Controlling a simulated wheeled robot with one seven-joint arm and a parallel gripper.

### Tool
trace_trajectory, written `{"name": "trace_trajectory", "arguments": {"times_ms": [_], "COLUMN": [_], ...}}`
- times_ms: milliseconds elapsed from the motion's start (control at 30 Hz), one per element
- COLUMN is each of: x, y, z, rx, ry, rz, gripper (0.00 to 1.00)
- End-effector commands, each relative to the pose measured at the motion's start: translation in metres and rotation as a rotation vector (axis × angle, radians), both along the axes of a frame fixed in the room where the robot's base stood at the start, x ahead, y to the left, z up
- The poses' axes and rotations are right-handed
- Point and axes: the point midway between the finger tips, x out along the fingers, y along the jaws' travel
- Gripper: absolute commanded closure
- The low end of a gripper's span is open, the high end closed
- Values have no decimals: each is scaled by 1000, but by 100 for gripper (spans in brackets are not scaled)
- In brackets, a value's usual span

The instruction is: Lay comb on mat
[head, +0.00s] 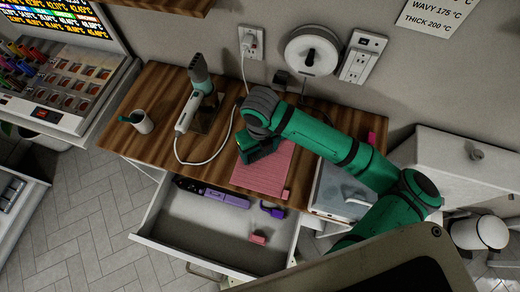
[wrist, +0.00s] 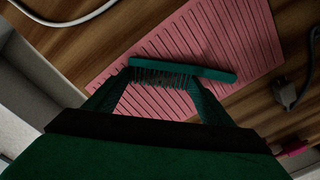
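The comb (wrist: 180,68) is dark green with a row of teeth along one side. In the wrist view it lies across the pink ridged mat (wrist: 245,35), just past my fingertips, with its teeth toward my gripper. My gripper (wrist: 163,82) is open, its two fingers well apart with the teeth showing between them. Contact between fingers and comb cannot be told. In the head view my gripper (head: 262,158) is low over the mat (head: 265,182) and the comb cannot be made out.
The wooden table (head: 160,100) holds a cup (head: 141,121) and a white styling tool (head: 188,112) with a looping cord at the left. A drawer (head: 190,235) stands open in front, with a purple straightener (head: 228,197) and small items. A wall holder (head: 312,52) is behind.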

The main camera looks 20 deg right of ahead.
Motion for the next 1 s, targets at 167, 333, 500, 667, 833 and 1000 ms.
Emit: {"name": "trace_trajectory", "arguments": {"times_ms": [167, 333, 500, 667, 833, 1000], "x": [0, 0, 1, 0, 0, 0], "y": [2, 1, 1, 1, 0, 2], "z": [-8, 13, 50, 83, 109, 122], "rx": [2, 0, -2, -2, -2, -1], "ry": [12, 10, 8, 10, 11, 11], "rz": [-2, -2, -1, 0, -1, 3], "gripper": [6, 6, 6, 6, 6, 6]}}
